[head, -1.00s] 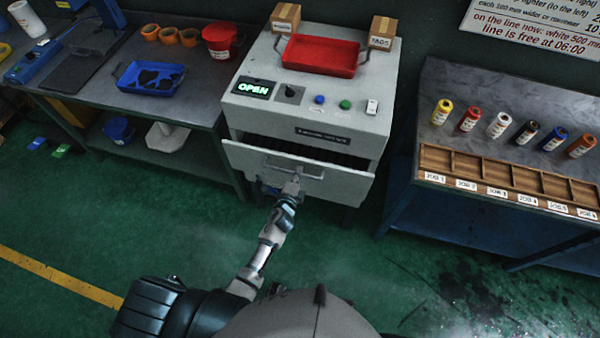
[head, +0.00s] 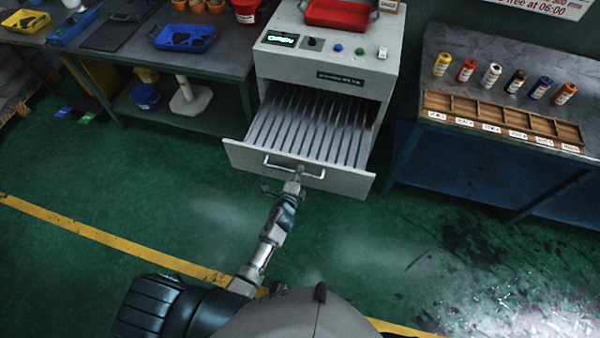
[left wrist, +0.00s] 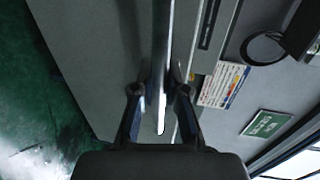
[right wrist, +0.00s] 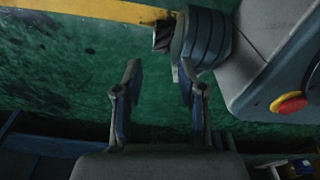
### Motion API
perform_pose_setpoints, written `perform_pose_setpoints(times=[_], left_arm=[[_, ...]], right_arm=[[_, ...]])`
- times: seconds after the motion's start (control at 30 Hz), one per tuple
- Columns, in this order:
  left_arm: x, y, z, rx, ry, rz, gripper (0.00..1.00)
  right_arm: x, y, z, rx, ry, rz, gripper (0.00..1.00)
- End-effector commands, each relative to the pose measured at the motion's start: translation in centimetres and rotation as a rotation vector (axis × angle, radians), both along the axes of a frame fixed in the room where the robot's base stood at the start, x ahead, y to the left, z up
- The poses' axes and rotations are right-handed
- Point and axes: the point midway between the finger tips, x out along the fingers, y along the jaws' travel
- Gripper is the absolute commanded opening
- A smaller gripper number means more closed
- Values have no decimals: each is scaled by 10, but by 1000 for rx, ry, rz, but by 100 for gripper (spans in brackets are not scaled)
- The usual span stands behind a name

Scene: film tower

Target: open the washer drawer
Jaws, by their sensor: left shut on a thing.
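The washer (head: 330,55) is a light grey box with a lit "OPEN" display on its sloped top panel. Its drawer (head: 240,156) stands far out at the front, and its ribbed, slotted inside (head: 310,122) is in plain view and looks empty. My left gripper (head: 297,177) is at the drawer's bar handle (head: 316,176), near its middle. In the left wrist view, the fingers of my left gripper (left wrist: 158,100) are shut on the handle bar (left wrist: 160,60), one on each side. My right gripper (right wrist: 159,76) is open and empty over the green floor; the head view does not show it.
A bench (head: 232,88) with blue trays and cups stands left of the washer. A bench (head: 470,60) with coloured rolls and a wooden divided tray (head: 500,121) stands to the right. A red tray (head: 335,14) sits on the washer. The green floor before the drawer is clear.

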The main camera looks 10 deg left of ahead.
Motion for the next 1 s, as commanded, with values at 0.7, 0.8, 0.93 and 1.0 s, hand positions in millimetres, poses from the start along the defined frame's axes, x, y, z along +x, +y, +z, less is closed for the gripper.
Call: perform_pose_setpoints(times=[0.7,0.8,0.93,1.0], left_arm=[[1,3,1,5,-1,7,39],[1,1,2,5,-2,6,39],[-6,1,3,6,-2,5,39],[-16,2,4,6,-1,5,39]], right_arm=[[13,-13,2,-16,-19,6,40],[9,-8,1,-9,-14,3,40],[5,-3,1,-3,-9,0,40],[5,-4,1,-4,-9,1,40]])
